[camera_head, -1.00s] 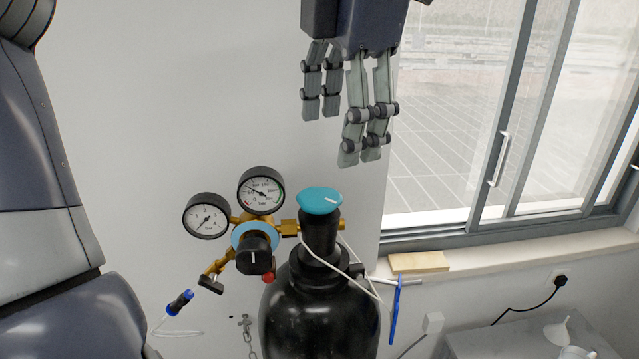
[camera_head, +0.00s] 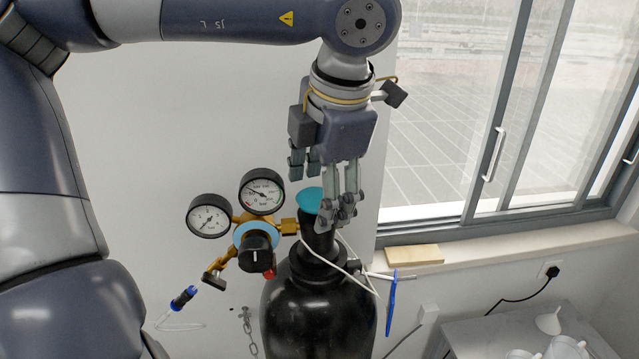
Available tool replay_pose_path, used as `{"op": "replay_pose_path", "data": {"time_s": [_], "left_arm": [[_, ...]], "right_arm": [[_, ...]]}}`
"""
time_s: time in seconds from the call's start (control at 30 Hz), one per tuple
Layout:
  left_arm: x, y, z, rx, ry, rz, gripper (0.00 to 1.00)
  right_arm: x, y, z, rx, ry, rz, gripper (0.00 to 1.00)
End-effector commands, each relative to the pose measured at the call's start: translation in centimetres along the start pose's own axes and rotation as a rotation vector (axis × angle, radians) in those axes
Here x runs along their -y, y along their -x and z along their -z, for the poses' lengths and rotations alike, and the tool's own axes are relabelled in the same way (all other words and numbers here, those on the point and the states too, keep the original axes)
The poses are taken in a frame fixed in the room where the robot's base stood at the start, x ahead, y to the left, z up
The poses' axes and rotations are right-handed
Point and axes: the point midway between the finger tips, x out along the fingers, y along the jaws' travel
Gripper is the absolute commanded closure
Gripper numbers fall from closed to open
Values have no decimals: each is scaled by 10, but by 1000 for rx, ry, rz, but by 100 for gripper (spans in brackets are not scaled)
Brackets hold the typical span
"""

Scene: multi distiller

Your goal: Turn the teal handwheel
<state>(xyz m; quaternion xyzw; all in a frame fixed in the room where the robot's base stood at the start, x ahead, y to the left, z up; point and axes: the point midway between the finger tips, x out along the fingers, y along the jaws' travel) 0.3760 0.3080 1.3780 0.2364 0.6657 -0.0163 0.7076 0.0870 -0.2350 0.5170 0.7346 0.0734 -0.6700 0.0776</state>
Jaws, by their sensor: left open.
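The teal handwheel (camera_head: 309,199) sits on top of the neck of a black gas cylinder (camera_head: 318,300). My left gripper (camera_head: 320,192) points down at the handwheel, and its front fingers hide the handwheel's right part. The gripper is open, with one set of fingers at the left and one at the right. I cannot tell whether any finger touches the handwheel. My right gripper is not in view.
A brass regulator with two gauges (camera_head: 209,216) (camera_head: 262,192) and a black knob (camera_head: 256,252) stands left of the cylinder neck. A white tube and a blue tag (camera_head: 391,305) hang at its right. A window sill with a wooden block (camera_head: 414,254) is further right.

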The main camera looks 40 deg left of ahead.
Motion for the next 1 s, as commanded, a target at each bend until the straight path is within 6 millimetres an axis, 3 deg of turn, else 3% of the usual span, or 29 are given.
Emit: {"op": "replay_pose_path", "data": {"time_s": [0.2,0.4,0.77,1.0], "left_arm": [[0,0,0,0,1,0,35],[0,0,0,0,1,-1,78],[-1,-1,0,-1,5,-1,83],[0,-5,-2,-52,151,-8,83]], "right_arm": [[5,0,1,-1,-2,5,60],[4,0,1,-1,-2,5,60],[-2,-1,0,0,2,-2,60],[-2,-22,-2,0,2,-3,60]]}}
